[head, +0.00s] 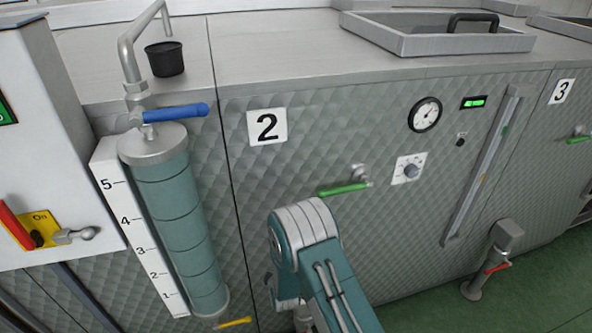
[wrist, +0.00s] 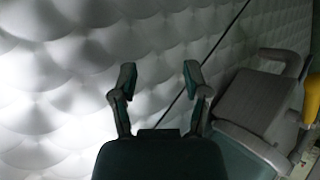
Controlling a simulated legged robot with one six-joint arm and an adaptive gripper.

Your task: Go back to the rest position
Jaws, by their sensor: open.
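My gripper (wrist: 158,82) shows in the wrist view with its two fingers apart and nothing between them. It faces the quilted metal panel (wrist: 60,60), and a dark seam in the panel runs behind the fingers. I cannot tell how far the fingertips are from the panel. In the head view my teal and grey arm rises from the bottom middle in front of the panel marked 2. The gripper itself is hidden or out of frame there.
A graduated cylinder (head: 180,220) with a blue lever (head: 175,113) stands left. A yellow lever (head: 234,322) is low beside it. A red-handled valve (head: 497,267) stands right. Green floor (head: 480,305) is clear at lower right.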

